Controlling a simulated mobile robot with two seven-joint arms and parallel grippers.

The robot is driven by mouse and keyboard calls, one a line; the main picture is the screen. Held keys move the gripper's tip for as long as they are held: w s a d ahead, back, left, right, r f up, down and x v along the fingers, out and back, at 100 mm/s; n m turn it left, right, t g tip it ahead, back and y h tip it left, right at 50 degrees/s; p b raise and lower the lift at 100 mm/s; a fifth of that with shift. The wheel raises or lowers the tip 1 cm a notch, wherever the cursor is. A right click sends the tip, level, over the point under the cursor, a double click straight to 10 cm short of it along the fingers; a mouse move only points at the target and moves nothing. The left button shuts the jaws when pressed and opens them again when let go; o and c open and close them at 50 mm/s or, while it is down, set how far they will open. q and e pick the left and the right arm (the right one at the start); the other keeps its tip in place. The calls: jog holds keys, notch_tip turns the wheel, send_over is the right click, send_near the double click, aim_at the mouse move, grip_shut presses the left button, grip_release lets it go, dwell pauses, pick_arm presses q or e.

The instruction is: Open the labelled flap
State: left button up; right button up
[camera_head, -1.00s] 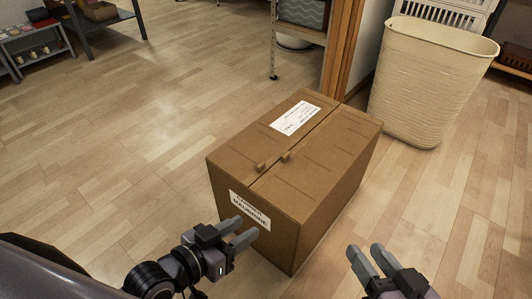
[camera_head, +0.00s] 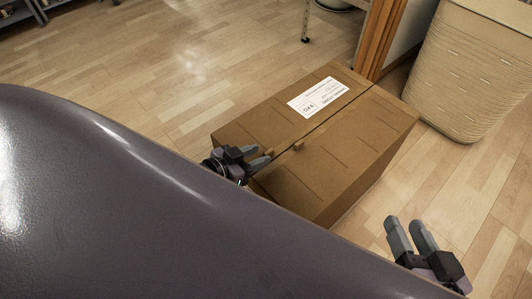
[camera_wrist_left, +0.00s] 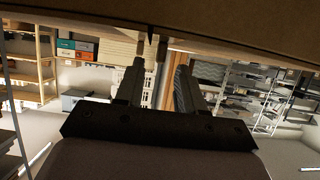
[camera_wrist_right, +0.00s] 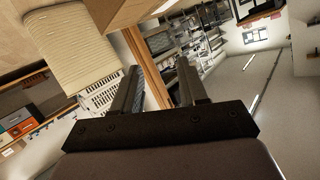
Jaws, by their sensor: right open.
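A closed brown cardboard box (camera_head: 345,150) stands on the floor. Its top has two flaps meeting at a seam. The left flap (camera_head: 262,121) carries a white printed label (camera_head: 318,97); both flaps look flat. A small tab (camera_head: 298,146) shows near the front end of the seam. My left gripper (camera_head: 268,157) is at the box's upper front edge, close to the seam; its fingers are apart in the left wrist view (camera_wrist_left: 160,65). Whether it touches the box is unclear. My right gripper (camera_head: 408,222) is open and empty, right of the box.
A tall cream basket (camera_head: 475,70) stands behind the box to the right. A wooden post (camera_head: 380,38) and a metal rack leg (camera_head: 306,20) are behind it. Bare wood floor (camera_head: 150,75) lies left of the box. My own purple body covers the lower left.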

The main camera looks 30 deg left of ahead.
aim_at(267, 152)
pick_arm(q)
jog(key=shift+b+x, duration=0.55)
jog(key=shift+x, duration=1.15)
grip_shut()
jog(key=shift+r, duration=0.15)
